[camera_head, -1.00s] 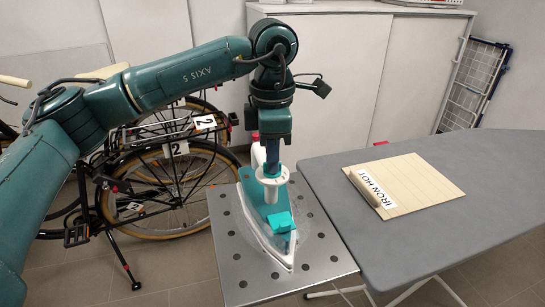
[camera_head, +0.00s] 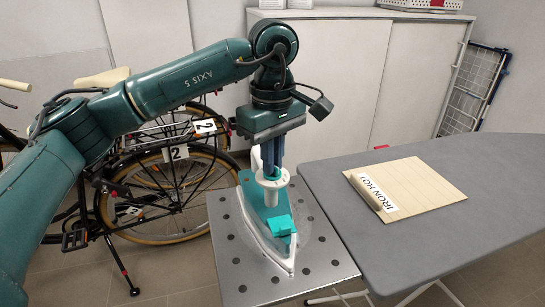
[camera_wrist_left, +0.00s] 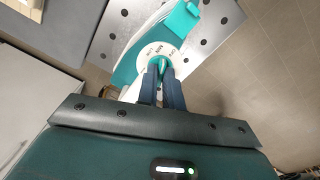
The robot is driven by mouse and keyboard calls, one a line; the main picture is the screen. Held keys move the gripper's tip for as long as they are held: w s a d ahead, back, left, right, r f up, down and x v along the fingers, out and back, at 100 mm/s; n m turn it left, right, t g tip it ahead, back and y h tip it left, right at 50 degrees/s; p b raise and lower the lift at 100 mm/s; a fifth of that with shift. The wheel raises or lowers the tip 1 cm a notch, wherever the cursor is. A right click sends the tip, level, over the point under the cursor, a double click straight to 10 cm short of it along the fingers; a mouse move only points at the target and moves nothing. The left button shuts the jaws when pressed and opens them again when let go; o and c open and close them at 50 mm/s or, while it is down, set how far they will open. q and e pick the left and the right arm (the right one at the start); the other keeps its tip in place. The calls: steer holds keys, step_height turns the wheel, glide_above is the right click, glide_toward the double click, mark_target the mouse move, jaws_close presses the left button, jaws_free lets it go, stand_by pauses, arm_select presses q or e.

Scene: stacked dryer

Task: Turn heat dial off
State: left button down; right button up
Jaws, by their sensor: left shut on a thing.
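A teal and white iron (camera_head: 279,222) lies on the perforated metal plate (camera_head: 232,268), its tip towards the front. Its heat dial (camera_head: 272,181) shows as a white disc on a white post near the back of the iron. In the left wrist view the dial (camera_wrist_left: 149,51) has small printed labels around a teal knob. My left gripper (camera_head: 273,172) points down from above, shut on the dial's knob. Its blue fingers (camera_wrist_left: 160,68) sit on both sides of the knob and hide part of it. My right gripper is not in view.
A bicycle (camera_head: 170,190) stands at the left behind my arm. White cabinets (camera_head: 350,75) line the back wall.

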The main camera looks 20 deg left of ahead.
arm_select(q)
steer(key=m, duration=0.4)
steer(key=shift+m, duration=0.3)
stand_by(0.4)
steer(key=c, duration=1.5)
jaws_free()
steer(key=shift+c, duration=0.2)
step_height(320, 180, up, 13)
steer(key=p, duration=0.1)
steer(key=shift+p, duration=0.4)
steer(key=shift+r, duration=0.1)
